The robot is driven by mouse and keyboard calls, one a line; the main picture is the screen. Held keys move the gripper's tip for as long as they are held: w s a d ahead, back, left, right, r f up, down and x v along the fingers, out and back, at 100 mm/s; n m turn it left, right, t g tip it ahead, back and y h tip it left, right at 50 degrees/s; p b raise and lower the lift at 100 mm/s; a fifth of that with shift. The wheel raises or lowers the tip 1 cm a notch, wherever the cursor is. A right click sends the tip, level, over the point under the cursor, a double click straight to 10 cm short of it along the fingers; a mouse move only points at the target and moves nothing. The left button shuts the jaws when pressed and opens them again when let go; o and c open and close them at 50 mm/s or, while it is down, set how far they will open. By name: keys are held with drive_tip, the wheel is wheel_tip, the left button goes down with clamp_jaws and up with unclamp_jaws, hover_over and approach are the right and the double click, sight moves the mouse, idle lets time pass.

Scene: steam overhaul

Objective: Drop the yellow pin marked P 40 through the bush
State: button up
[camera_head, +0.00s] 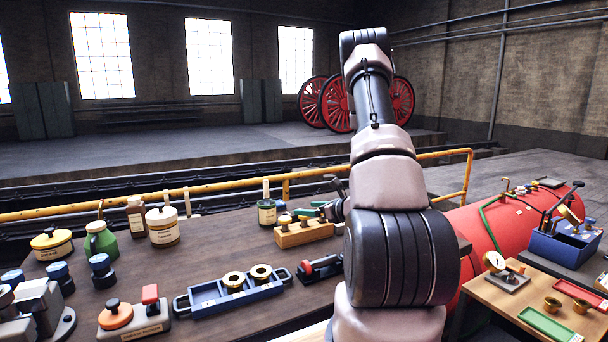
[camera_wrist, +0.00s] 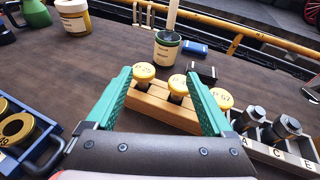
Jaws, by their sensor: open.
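Several yellow-topped pins stand in a wooden block (camera_head: 302,234), which also shows in the wrist view (camera_wrist: 158,108). In the wrist view the left pin (camera_wrist: 144,72) seems to read P 25. The middle pin (camera_wrist: 177,84) has a mark I cannot read, and the right pin (camera_wrist: 222,98) seems to read P 61, though it is small. I cannot make out P 40. My gripper (camera_wrist: 158,80) has green fingers, open and empty, pointing at the block with the left and middle pins between them in the picture. Two brass bushes (camera_head: 233,280) (camera_head: 261,272) sit in a blue tray (camera_head: 207,303).
A red-handled tool (camera_head: 320,266) is right of the blue tray. Bare bench lies left of the block.

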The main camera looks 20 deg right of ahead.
drive_tip(key=s+a+r+n+g+y, duration=0.3)
drive_tip(key=s+a+r+n+g, duration=0.15)
drive_tip(key=a+r+n, duration=0.35)
drive_tip(key=s+a+r+n+g+y, duration=0.3)
drive_tip(key=s+a+r+n, duration=0.25)
drive_tip(key=a+r, duration=0.5)
drive_tip(key=s+a+r+n+g+h, duration=0.3)
drive_tip(key=s+r+n+h, duration=0.15)
drive_tip(key=s+n, duration=0.55)
drive_tip(key=s+d+r+n+t+h, duration=0.3)
drive_tip(key=s+d+r+t+h, duration=0.1)
drive_tip(key=s+r+h, duration=0.1)
drive_tip(key=shift+s+d+r+n, duration=0.35)
drive_tip(key=shift+s+r, duration=0.3)
